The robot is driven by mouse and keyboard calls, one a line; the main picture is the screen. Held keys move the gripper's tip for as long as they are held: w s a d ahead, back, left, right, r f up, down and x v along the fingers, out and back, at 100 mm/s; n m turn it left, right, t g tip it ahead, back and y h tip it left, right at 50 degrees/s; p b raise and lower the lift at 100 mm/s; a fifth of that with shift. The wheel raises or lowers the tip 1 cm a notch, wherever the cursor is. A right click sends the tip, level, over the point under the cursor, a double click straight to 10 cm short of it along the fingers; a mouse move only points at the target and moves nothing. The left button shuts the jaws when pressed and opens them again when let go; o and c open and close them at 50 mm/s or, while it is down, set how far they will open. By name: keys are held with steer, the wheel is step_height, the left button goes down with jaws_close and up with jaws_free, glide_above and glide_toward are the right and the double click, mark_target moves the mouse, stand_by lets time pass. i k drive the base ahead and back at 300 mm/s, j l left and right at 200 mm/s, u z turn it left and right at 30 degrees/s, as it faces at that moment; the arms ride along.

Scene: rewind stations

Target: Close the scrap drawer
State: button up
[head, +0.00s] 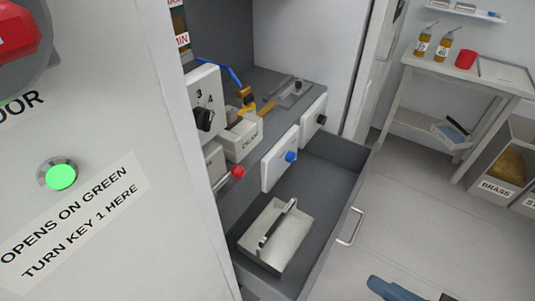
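The scrap drawer (322,188) is a grey drawer pulled well out of the cabinet, low in the middle of the head view. Its front faces right and carries a silver bar handle (351,228). A light metal pan with a black grip (280,238) lies inside the drawer. The near end of the drawer runs behind the cabinet's white door and out of the frame. A blue and dark piece (396,289) shows at the bottom edge, right of the drawer. I cannot tell what it is. My gripper's fingers do not show.
A white door with a green-lit button (61,176) fills the left. Above the drawer are control boxes with a blue knob (291,156) and a red knob (238,172). A bench (450,72) and bins (505,175) stand at right. Floor right of the drawer is mostly clear.

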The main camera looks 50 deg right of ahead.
mark_target(327, 176)
steer(key=k+l+z, duration=0.2)
steer(key=z, duration=0.15)
steer(key=k+l+z, duration=0.35)
